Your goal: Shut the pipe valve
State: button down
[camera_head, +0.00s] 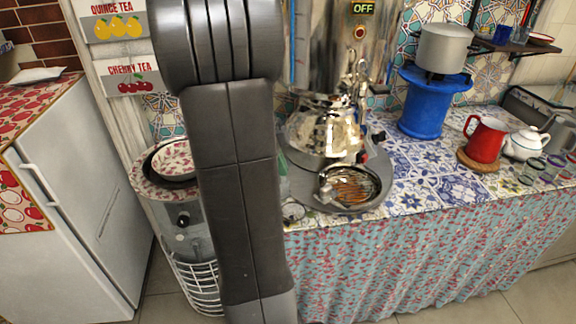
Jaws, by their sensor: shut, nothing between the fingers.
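I cannot make out the pipe valve for certain in the head view; my arm crosses the picture left of centre and may hide it. A shiny metal samovar (328,62) stands at the back of the tiled counter, with an "OFF" display (362,9) and a round red light below it. A thin blue upright line shows along its left side. A small dark and red fitting (377,136) sits low on its right side; I cannot tell what it is. My gripper is not visible.
A red jug (485,140) on a wooden board, a white teapot (523,144) and several glasses stand at the right. A grey pot (443,48) rests on a blue stand (424,110). A white fridge (75,180) is at the left. Patterned tiles are bare around the counter's middle.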

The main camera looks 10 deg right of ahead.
jog(key=shift+w+a+m+g, duration=0.1)
jog(key=shift+a+m+g, duration=0.45)
jog(key=shift+m, duration=0.55)
jog(key=shift+w+a, duration=0.1)
jog(key=shift+a, duration=0.4)
jog(key=shift+w, duration=0.15)
